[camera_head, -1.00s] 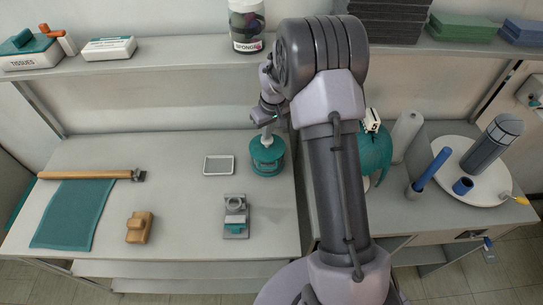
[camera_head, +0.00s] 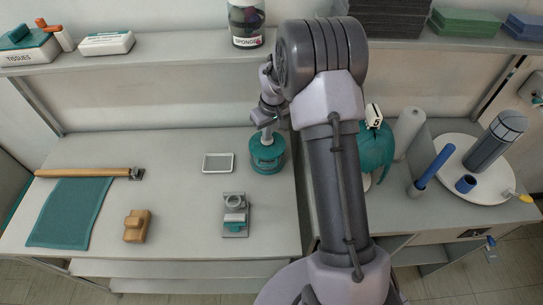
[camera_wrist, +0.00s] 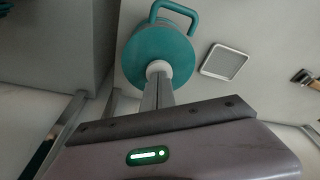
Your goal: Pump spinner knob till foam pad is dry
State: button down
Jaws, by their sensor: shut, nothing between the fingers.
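The teal spinner (camera_head: 267,158) stands near the right edge of the left bench. Its round teal lid, side handle and white centre knob (camera_wrist: 158,67) show in the wrist view. My gripper (camera_head: 267,135) is over the spinner, pointing down, its fingers shut with nothing between them. In the wrist view the fingertips (camera_wrist: 158,80) are at the knob and partly cover it; whether they press it down I cannot tell. The foam pad is not visible, and the inside of the spinner is hidden.
Left of the spinner lies a small grey tray (camera_head: 218,163). A grey-and-teal device (camera_head: 235,214), a tan block (camera_head: 137,226), a teal cloth (camera_head: 70,212) and a wooden-handled tool (camera_head: 85,173) are on the bench. A shelf (camera_head: 150,60) runs behind. My arm hides part of the middle.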

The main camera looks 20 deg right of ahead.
notch_tip(320, 180, up, 2)
jog(key=shift+r+p, duration=0.15)
jog(key=shift+p, duration=0.45)
jog(key=shift+f+b, duration=1.2)
jog(key=shift+f, duration=0.3)
jog(key=shift+r+p, duration=1.05)
jog(key=shift+r, duration=0.5)
jog(key=shift+f, duration=0.1)
jog(key=shift+f+b, duration=1.25)
jog(key=shift+f, duration=0.2)
jog(key=shift+r+p, duration=1)
jog(key=shift+r, duration=0.45)
